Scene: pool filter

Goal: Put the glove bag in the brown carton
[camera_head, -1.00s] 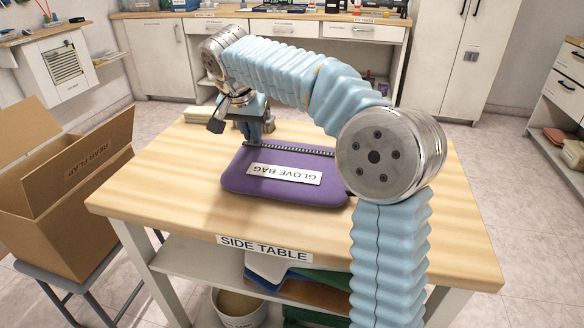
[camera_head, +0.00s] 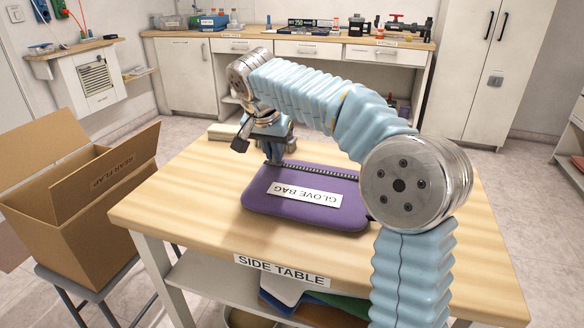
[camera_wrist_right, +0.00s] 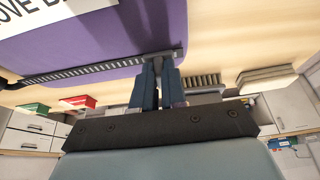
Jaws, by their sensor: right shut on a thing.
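The purple glove bag (camera_head: 305,205) lies on or just over the side table, its white label facing up and its zipper along the far edge. My right gripper (camera_head: 274,158) reaches down at the far left end of the zipper edge. In the right wrist view the gripper (camera_wrist_right: 158,75) is shut on the bag's zipper edge, and the bag (camera_wrist_right: 110,45) extends away from the fingers. The brown carton (camera_head: 55,215) stands open to the left of the table, with a flap marked REAR FLAP raised. Its inside is mostly hidden. My left gripper is not in view.
The side table (camera_head: 170,205) has bare wood left of and in front of the bag. A small stack of pale items (camera_head: 225,130) lies at its far left. The carton rests on a grey stand (camera_head: 85,290), with a gap between it and the table. A cluttered workbench (camera_head: 300,36) stands behind.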

